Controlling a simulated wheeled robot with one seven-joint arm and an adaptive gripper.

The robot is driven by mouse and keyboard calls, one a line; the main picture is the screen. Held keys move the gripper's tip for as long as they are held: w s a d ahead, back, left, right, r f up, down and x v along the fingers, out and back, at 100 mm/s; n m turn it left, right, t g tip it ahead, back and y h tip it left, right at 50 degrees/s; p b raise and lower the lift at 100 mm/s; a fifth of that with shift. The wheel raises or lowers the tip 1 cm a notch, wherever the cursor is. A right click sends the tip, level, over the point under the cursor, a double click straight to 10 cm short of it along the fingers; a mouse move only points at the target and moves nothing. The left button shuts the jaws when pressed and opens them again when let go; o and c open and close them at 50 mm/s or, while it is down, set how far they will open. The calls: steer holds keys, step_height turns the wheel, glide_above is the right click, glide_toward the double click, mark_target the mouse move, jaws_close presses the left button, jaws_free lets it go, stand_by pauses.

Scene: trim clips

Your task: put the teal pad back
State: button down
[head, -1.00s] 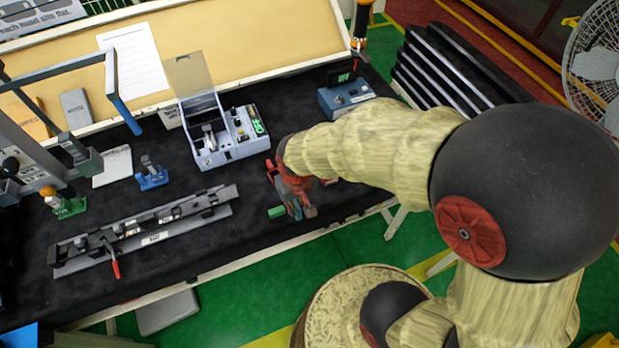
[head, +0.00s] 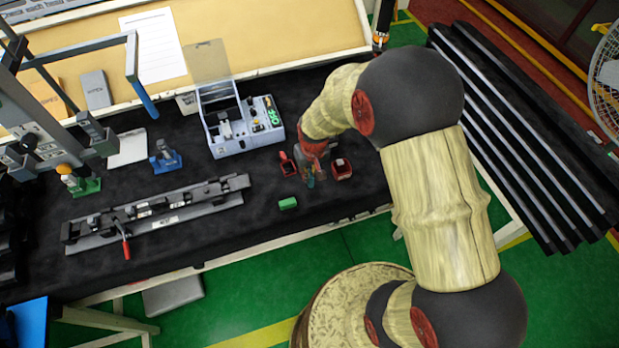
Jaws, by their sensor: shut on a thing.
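My gripper (head: 310,178) is low over the right part of the black-covered bench, just right of the rail assembly. Its fingers are shut on a small teal piece (head: 310,182), which looks like the teal pad. The fingers and wrist hide most of it, and I cannot tell whether it touches the bench. A separate green block (head: 288,203) lies on the black cover in front and to the left of the fingertips, apart from them.
A grey-white device (head: 240,128) with a raised clear lid stands behind left. A clamped rail (head: 160,215) and a blue fixture (head: 165,158) lie further left. Bare cover lies in front.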

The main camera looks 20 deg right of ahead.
steer(key=shift+w+d+f, duration=0.15)
steer(key=shift+w+f, duration=0.1)
steer(key=shift+f, duration=1.65)
steer(key=shift+f, duration=0.2)
steer(key=c, duration=1.8)
jaws_free()
steer(key=shift+r, duration=0.15)
